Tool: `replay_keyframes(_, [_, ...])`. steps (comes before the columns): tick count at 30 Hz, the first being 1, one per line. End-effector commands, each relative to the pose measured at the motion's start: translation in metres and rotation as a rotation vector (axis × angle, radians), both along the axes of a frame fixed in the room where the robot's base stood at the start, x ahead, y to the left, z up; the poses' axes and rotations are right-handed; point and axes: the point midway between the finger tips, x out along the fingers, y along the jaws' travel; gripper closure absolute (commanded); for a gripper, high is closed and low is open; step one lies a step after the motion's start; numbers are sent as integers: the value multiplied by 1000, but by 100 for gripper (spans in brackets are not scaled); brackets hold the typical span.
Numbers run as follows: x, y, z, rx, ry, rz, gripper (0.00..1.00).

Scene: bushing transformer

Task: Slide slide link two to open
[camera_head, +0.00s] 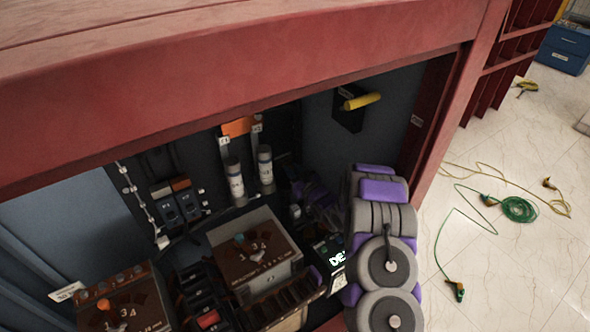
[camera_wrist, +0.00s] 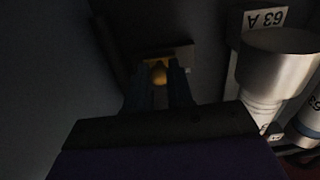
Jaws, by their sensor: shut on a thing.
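In the wrist view, the two dark fingers of my gripper (camera_wrist: 160,92) are closed on a small brass-coloured knob (camera_wrist: 159,74). The knob sits at a pale metal plate (camera_wrist: 182,54) on the dark back wall; I take it to be the slide link, but no label on it is readable. In the head view, my grey and purple arm (camera_head: 380,215) reaches into the cabinet from the right. The fingertips and the knob cannot be made out there in the shadow.
Two silver-and-white fuse cylinders (camera_head: 235,182) (camera_head: 265,170) stand left of my arm; one labelled 63 A (camera_wrist: 275,75) is close beside the gripper. A yellow handle (camera_head: 362,101) projects from the right wall. A dial box (camera_head: 255,248) is below. The red frame (camera_head: 250,65) borders the opening.

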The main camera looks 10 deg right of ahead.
Motion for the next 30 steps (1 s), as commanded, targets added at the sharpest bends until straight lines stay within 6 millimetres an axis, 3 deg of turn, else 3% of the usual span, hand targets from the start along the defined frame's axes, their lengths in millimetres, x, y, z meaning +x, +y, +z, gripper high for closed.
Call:
replay_keyframes(3, [-8,17,-1,1,5,4,100])
replay_keyframes(11, [-10,21,-2,-1,5,4,100])
replay_keyframes(12, [-10,21,-2,-1,5,5,77])
replay_keyframes(20, [-9,21,-2,-1,5,4,53])
replay_keyframes(30, [-13,18,-2,-1,5,3,53])
